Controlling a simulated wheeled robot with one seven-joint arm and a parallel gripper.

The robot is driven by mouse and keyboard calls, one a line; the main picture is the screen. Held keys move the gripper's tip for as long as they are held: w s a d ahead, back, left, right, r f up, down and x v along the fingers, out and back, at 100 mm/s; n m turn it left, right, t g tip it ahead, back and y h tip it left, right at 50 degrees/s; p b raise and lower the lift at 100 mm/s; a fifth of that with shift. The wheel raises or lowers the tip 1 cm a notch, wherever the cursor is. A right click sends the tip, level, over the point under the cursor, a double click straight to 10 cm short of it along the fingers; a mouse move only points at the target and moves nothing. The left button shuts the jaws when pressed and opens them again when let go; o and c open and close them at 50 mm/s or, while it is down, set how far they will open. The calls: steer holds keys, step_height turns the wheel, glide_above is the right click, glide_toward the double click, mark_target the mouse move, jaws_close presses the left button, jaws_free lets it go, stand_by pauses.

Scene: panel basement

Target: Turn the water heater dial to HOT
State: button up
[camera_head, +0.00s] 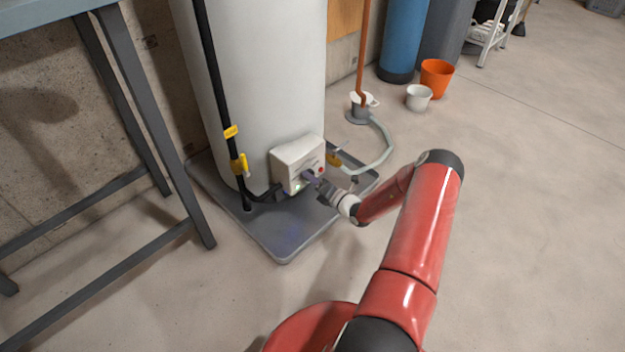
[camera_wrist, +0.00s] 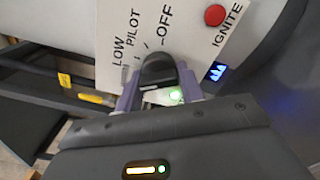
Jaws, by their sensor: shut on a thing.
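The white water heater (camera_head: 255,75) stands upright on a grey base, with a control box (camera_head: 291,157) low on its front. In the wrist view the box's face (camera_wrist: 184,35) carries the labels LOW, PILOT, OFF and IGNITE; no HOT label shows. The black dial (camera_wrist: 157,68) sits below PILOT and OFF. My gripper (camera_wrist: 158,84) is shut on the dial, one purple-grey finger on each side. In the head view my gripper (camera_head: 314,181) reaches the box's front from the right. The dial's lower part and the nearby markings are hidden.
A red button (camera_wrist: 214,15) and a blue flame display (camera_wrist: 218,72) lie right of the dial. A black pipe (camera_head: 217,80) runs down the heater's left side; a pale hose (camera_head: 386,148) curves at right. A grey-legged table (camera_head: 120,95) stands left.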

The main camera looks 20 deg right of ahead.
steer(key=n, duration=0.5)
steer(key=shift+f+n, duration=0.15)
steer(key=shift+n, duration=0.15)
steer(key=shift+d+n, duration=0.15)
steer(key=shift+n, duration=1.95)
steer(key=o, duration=1)
steer(key=shift+c, duration=0.2)
steer(key=v, duration=0.7)
steer(key=shift+s+d, duration=0.15)
steer(key=shift+s, duration=0.2)
